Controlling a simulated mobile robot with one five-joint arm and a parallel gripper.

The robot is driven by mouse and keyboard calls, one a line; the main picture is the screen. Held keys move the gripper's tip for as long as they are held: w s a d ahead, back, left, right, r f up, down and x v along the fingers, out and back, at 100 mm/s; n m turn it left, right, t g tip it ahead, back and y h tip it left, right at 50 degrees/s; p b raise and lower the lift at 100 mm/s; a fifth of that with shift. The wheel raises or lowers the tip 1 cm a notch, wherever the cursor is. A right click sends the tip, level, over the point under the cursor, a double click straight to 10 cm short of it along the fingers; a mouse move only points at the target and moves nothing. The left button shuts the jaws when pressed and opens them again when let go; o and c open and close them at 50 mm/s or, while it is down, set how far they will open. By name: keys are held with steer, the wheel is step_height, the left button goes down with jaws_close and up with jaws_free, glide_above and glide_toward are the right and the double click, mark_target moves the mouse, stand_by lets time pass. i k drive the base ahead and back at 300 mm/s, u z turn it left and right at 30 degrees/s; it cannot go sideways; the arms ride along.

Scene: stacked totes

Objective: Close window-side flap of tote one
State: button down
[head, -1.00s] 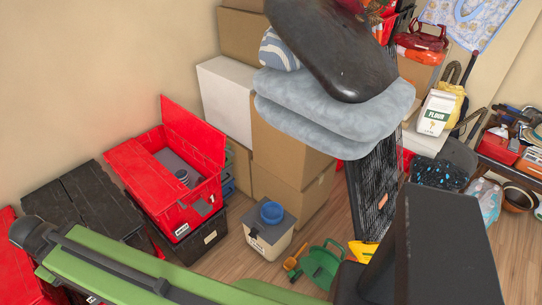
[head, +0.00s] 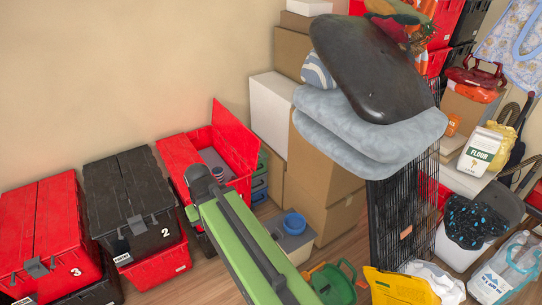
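A red tote (head: 236,183) stands open by the wall, to the right of the black tote marked 2; no number is readable on it, so I take it as tote one by its place. Its right flap (head: 236,138) stands raised and leans outward. Its left flap (head: 178,152) lies about flat over the left side. Grey contents and a small cup-like item (head: 217,173) show in the opening. No window is in view. My green arm link rises from the bottom and its dark end joint overlaps the tote's front. No gripper fingers show.
Black tote 2 (head: 128,190) and red tote 3 (head: 42,215) stand to the left with lids shut. Cardboard boxes (head: 300,165) and a white box (head: 270,110) stand close right of the raised flap. A lidded grey bin with a blue bowl (head: 294,223) stands in front.

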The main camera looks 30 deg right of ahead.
mark_target(246, 144)
steer(key=z, duration=0.25)
steer(key=i, duration=1.25)
steer(key=u, duration=0.4)
